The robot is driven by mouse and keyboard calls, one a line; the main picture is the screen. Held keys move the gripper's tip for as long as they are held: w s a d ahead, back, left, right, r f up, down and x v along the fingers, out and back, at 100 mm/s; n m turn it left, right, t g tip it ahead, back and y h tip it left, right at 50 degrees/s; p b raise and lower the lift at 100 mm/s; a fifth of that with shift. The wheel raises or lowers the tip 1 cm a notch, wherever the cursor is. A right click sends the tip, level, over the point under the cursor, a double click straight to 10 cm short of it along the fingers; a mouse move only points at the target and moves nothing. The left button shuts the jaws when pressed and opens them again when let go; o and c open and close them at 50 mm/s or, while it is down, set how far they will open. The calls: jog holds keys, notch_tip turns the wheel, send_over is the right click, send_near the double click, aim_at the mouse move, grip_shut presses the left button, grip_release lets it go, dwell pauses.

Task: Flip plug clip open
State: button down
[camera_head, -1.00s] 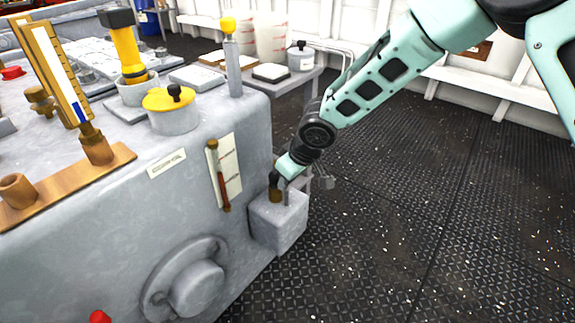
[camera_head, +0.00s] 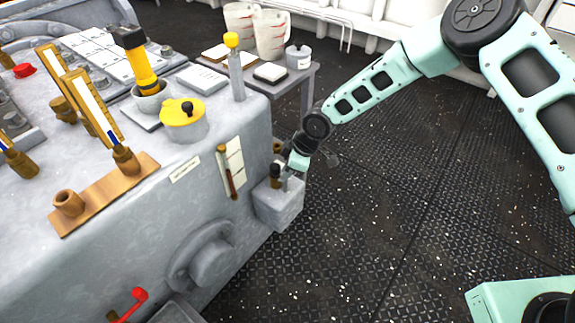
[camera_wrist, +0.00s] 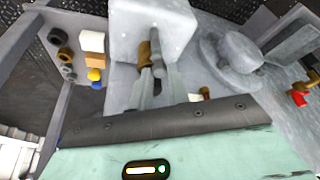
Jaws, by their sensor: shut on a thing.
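A pale grey box (camera_head: 277,207) sticks out from the side of the big grey console. A brass plug with a dark top (camera_head: 274,173) stands on it; the wrist view shows its brass part (camera_wrist: 144,54). Beside the plug, a thin grey plug clip (camera_wrist: 154,42) rises from the box. My gripper (camera_head: 287,177) is at the box top, with its fingers closed in around the clip next to the plug. In the wrist view my gripper (camera_wrist: 156,78) has both fingers near the box. The exact contact is small and partly hidden.
The grey console (camera_head: 120,215) carries a yellow-lidded pot (camera_head: 184,120), a yellow-topped post (camera_head: 235,75) and brass gauges. A round flange (camera_head: 205,255) and red handle (camera_head: 133,300) are on its side. A small table (camera_head: 300,80) stands behind. The dark deck (camera_head: 400,200) at right is clear.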

dwell(0.4)
jog(key=c, duration=1.3)
grip_release()
jog(key=shift+c, duration=0.2)
jog(key=shift+r, duration=0.1)
jog(key=w+p+v, duration=0.1)
jog(key=p+v, duration=0.2)
jog(key=v, duration=1.4)
jog(key=shift+s+d, duration=0.15)
jog(key=shift+s, duration=0.35)
